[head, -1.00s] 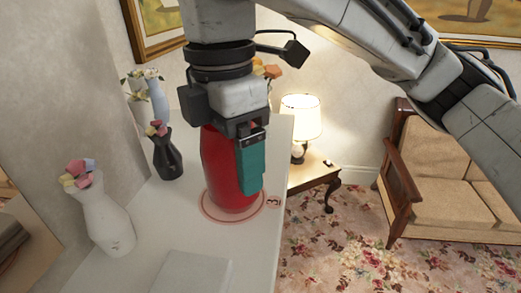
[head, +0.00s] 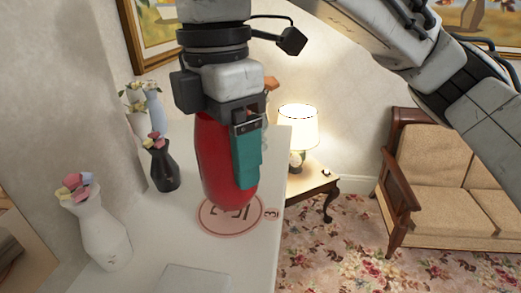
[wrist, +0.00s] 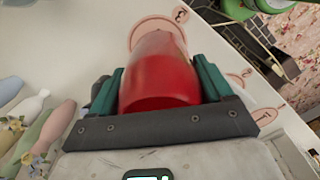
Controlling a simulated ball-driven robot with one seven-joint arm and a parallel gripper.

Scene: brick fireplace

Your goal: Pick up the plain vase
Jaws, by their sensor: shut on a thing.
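The plain vase (head: 222,165) is glossy red with no flowers or pattern showing. My gripper (head: 246,160) is shut on it from above, its teal fingers on either side. The vase hangs a little above a round pink marker (head: 232,217) on the white shelf top. In the wrist view the red vase (wrist: 160,75) sits between the two teal fingers of my gripper (wrist: 158,88). Its upper part is hidden behind my gripper in the head view.
A white vase (head: 100,235) and a black vase (head: 161,168), both with flowers, stand left on the white shelf top (head: 150,235). Paler vases stand behind. A lit lamp (head: 298,125) on a side table (head: 312,183) and a sofa (head: 440,170) are to the right.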

